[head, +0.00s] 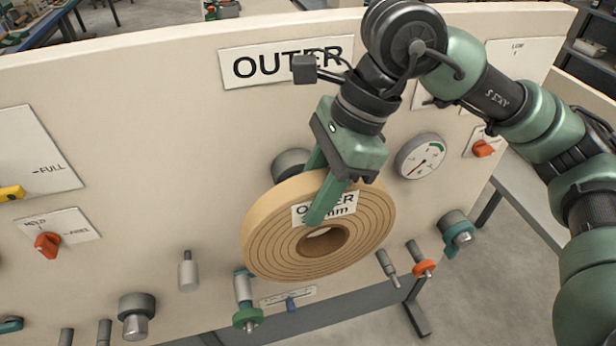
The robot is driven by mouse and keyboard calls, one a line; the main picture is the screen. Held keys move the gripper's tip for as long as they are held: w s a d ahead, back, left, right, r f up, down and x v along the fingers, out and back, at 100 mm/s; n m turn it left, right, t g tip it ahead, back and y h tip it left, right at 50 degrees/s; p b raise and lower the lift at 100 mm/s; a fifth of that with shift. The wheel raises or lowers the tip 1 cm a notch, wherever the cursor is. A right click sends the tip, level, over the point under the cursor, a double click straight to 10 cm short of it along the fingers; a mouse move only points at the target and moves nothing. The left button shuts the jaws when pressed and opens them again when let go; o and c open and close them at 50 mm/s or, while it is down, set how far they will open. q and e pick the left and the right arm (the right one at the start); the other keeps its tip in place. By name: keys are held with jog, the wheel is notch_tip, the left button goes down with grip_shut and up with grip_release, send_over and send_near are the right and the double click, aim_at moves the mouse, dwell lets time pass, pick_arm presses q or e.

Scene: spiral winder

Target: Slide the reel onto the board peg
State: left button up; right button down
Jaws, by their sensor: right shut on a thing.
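The reel (268,238) is a tan coiled roll with a hollow core and a white label reading "OUTER" and "mm". My right gripper (325,198) is shut on the upper part of its ring, with one green finger across its front face. The reel is held in front of the cream board (140,130), below the "OUTER" sign (285,62). A grey round fitting (288,162) shows partly behind the reel's upper left. Several grey pegs stick out of the board, one (188,270) left of the reel and one (388,268) right of it. My left gripper is out of view.
A round gauge (420,157) is right of my gripper. An orange knob (424,267), a teal-handled valve (457,232) and a green-knobbed fitting (245,300) project near the reel. A red switch (48,244) is at the left. The board's upper left is bare.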

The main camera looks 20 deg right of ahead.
jog(key=s+p, duration=0.1)
jog(key=s, duration=0.3)
jog(key=shift+s+d+r, duration=0.1)
jog(key=shift+s, duration=0.3)
jog(key=s, duration=0.2)
jog(key=shift+s+r, duration=0.35)
jog(key=shift+r, duration=0.05)
